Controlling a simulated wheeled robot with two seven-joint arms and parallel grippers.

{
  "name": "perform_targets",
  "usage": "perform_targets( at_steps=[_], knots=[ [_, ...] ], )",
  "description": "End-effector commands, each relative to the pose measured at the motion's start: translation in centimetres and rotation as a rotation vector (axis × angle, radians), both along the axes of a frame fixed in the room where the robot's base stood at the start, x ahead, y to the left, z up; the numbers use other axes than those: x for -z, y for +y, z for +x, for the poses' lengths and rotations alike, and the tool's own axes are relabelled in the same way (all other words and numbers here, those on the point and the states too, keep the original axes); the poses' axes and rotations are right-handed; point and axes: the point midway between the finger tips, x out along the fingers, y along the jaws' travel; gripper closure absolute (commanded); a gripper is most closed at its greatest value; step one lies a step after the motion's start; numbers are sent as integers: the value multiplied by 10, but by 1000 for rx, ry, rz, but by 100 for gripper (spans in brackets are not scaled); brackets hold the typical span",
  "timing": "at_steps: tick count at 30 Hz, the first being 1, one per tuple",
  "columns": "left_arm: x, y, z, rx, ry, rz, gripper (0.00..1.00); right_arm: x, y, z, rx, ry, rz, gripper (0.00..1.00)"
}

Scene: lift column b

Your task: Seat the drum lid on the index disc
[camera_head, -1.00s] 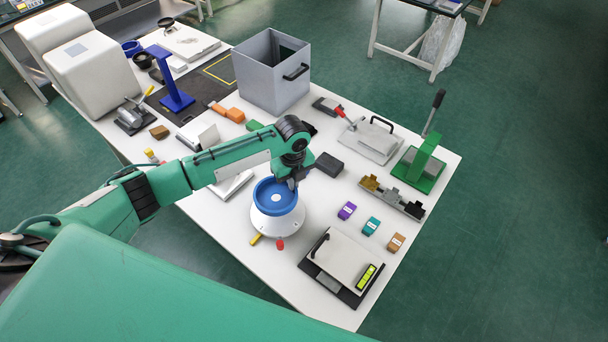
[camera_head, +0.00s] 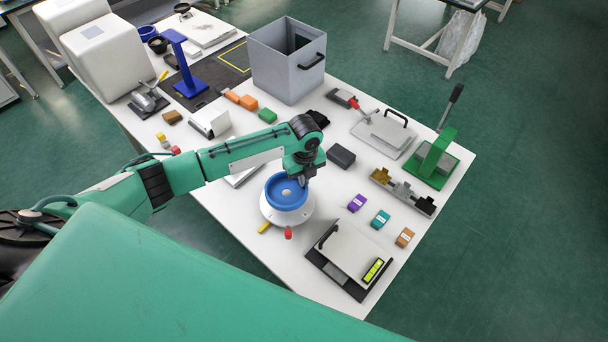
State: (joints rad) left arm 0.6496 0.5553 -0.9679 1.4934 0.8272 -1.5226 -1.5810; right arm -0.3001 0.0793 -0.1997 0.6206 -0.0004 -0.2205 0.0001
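A blue round dish-like piece (camera_head: 283,201) with a pale centre sits level on a white round base (camera_head: 270,216) on the table. It looks like the drum lid and index disc, but I cannot tell where one ends and the other begins. My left gripper (camera_head: 303,184) points down at the far right part of the blue rim. It overlaps the rim in the picture. My wrist hides its fingertips, so I cannot tell whether they touch or grip the rim. My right gripper is not in view.
A yellow piece (camera_head: 264,227) and a red piece (camera_head: 288,233) lie just in front of the base. A scale-like device (camera_head: 345,257) stands nearer right. Purple (camera_head: 357,203), teal (camera_head: 380,219) and orange (camera_head: 404,237) blocks lie to the right. A grey bin (camera_head: 283,70) stands behind.

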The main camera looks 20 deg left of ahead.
Motion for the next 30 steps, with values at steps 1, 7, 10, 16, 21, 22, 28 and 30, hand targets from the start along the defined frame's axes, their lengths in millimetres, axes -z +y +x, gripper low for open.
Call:
perform_targets(
  at_steps=[1,7,10,16,21,22,28,30],
  knots=[
    [8,0,0,-1,1,1,100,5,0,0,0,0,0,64],
    [21,0,0,-1,-1,1,100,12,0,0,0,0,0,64],
    [24,0,0,-1,-1,0,100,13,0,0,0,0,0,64],
    [24,0,0,0,-1,1,100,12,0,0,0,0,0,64],
    [24,0,0,0,0,0,100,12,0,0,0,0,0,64],
    [24,0,0,0,0,0,100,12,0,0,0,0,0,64],
    [23,0,0,0,0,0,100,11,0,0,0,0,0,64],
    [23,0,0,-1,0,0,100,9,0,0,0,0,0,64]
  ],
)
